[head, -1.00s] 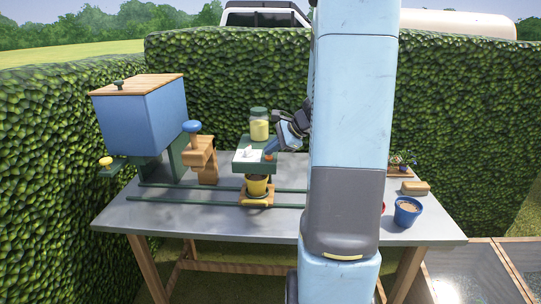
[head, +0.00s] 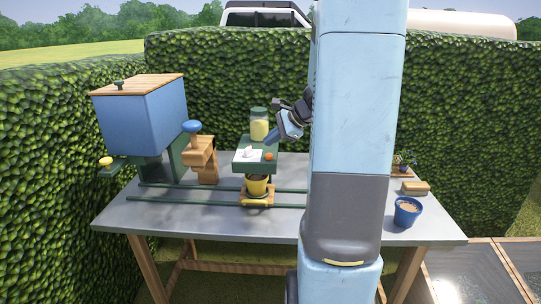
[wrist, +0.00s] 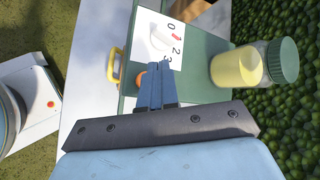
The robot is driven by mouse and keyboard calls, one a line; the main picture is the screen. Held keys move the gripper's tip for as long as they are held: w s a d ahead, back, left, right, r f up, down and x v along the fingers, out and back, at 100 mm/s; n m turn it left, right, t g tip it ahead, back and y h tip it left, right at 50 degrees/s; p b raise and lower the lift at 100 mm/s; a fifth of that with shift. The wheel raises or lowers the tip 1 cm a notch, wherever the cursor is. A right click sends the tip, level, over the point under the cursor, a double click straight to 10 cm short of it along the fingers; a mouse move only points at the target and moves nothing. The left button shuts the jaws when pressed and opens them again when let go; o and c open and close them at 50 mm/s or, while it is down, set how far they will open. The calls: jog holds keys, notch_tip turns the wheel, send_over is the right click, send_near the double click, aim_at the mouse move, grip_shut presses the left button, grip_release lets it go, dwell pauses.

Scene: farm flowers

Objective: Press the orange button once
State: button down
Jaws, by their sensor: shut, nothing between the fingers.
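The orange button (head: 269,156) sits on the front right of a green box (head: 247,168), beside a white dial card (head: 246,154). In the wrist view the button (wrist: 139,79) is partly hidden behind my fingers. My gripper (head: 267,142) is shut and empty. It is a little above the button and apart from it in the head view. The wrist view shows the shut blue fingertips (wrist: 153,66) beside the button and close to the card with numbers (wrist: 163,42).
A jar with yellow contents (head: 259,124) stands at the back of the green box. A blue hopper (head: 150,115) and blue-knobbed wooden stand (head: 201,155) are left. A blue pot (head: 407,212) is right.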

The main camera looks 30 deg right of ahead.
aim_at(270, 156)
jog(key=shift+r, duration=1.8)
jog(key=shift+s+a+r, duration=0.1)
jog(key=shift+a, duration=0.15)
jog(key=s+a+r+n+g+h, duration=0.1)
jog(key=s+a+r+n, duration=0.2)
jog(key=s+a+n, duration=0.4)
jog(key=s+a+r+n+g+h, duration=0.2)
jog(key=s+a+n, duration=0.3)
jog(key=s+a, duration=0.35)
jog(key=s+a+n+t+h, duration=0.1)
jog(key=s+a+n+h, duration=0.1)
jog(key=s+n, duration=0.5)
jog(key=shift+s+a+r+h, duration=0.3)
jog(key=shift+s+r, duration=0.15)
jog(key=shift+s, duration=0.6)
